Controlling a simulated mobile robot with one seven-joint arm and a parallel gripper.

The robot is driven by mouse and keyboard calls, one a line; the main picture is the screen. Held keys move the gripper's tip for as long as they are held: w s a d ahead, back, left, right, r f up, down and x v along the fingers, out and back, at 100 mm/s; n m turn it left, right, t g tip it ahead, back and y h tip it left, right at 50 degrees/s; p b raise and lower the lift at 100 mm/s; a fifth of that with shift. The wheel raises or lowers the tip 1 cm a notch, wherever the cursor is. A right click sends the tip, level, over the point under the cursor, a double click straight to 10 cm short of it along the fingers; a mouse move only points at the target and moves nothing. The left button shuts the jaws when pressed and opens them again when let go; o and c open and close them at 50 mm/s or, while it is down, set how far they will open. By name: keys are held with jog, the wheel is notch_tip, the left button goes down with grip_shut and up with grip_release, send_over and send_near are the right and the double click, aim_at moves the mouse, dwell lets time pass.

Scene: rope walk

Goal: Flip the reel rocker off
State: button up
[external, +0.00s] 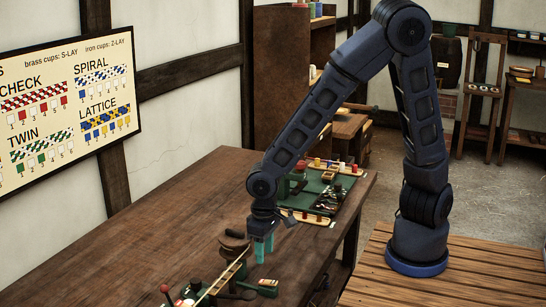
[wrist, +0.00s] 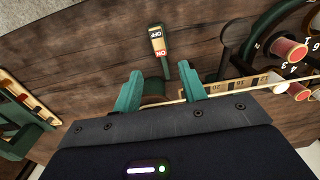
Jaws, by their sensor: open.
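The reel rocker (wrist: 157,42) is a small switch plate with a black OFF end and a red ON end, in the upper middle of the wrist view. Its ON end faces my gripper (wrist: 160,72). Which end is pressed down is too small to tell. My gripper has two teal fingers, spread apart with nothing held between them. The rocker lies just beyond the fingertips, apart from them. In the external view my gripper (external: 263,249) points down over the near part of the bench, beside a brown round wooden reel (external: 234,244).
The wooden bench (external: 150,225) carries a green stand with a long light rail (external: 225,279) and a red-knobbed lever (external: 164,289). Numbered red and white bobbins (wrist: 290,50) sit at the right of the wrist view. A green tray of parts (external: 318,190) lies farther back. The bench's left side is clear.

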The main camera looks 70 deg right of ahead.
aim_at(265, 281)
notch_tip(265, 281, down, 9)
jog(key=shift+f, duration=0.15)
dwell(0.4)
